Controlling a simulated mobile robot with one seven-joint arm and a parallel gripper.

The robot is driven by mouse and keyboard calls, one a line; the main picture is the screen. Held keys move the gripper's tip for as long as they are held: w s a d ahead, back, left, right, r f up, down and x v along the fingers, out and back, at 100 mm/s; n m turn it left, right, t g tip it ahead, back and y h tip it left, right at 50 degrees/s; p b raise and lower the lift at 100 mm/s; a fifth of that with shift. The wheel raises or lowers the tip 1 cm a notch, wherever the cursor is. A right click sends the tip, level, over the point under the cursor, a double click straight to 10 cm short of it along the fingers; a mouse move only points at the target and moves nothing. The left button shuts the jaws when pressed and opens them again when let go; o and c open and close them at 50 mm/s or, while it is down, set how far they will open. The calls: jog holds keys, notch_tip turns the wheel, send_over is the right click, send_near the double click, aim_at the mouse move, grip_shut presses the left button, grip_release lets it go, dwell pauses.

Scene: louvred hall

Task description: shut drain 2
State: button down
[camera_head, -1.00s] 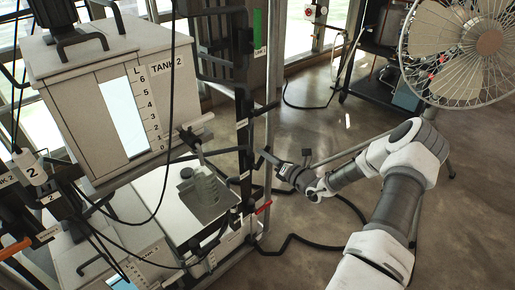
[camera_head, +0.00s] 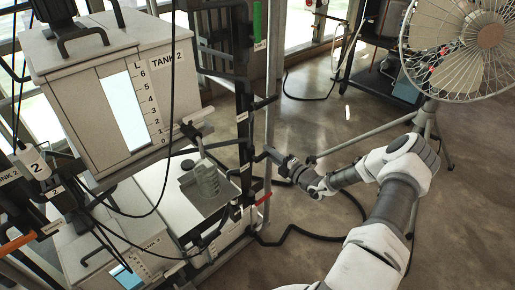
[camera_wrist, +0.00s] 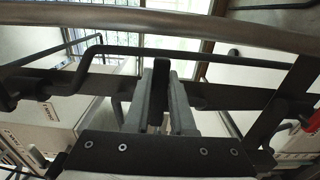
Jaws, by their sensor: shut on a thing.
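Tank 2 (camera_head: 75,105) is a pale box on the left with a level gauge (camera_head: 125,108) marked in litres. A grey outlet (camera_head: 197,118) juts from its right side above a clear ribbed vessel (camera_head: 206,178). My gripper (camera_head: 266,153) is at the black rack post right of the tank. In the wrist view my gripper (camera_wrist: 161,100) is shut on a black handle (camera_wrist: 161,68), whose end stands between the fingers. I cannot read a drain 2 label on it, and most of the handle is hidden in the head view.
A red handle (camera_head: 263,199) is lower on the rack, and an orange handle (camera_head: 17,243) is at the far left. A fan (camera_head: 462,45) stands at right. Black hoses (camera_head: 300,232) lie on the floor. A dark rail (camera_wrist: 200,52) crosses near my fingers.

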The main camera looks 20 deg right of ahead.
jog(key=c, duration=0.7)
grip_release()
jog(key=shift+p+v, duration=1.15)
jog(key=shift+v, duration=2.35)
jog(key=shift+r, duration=0.1)
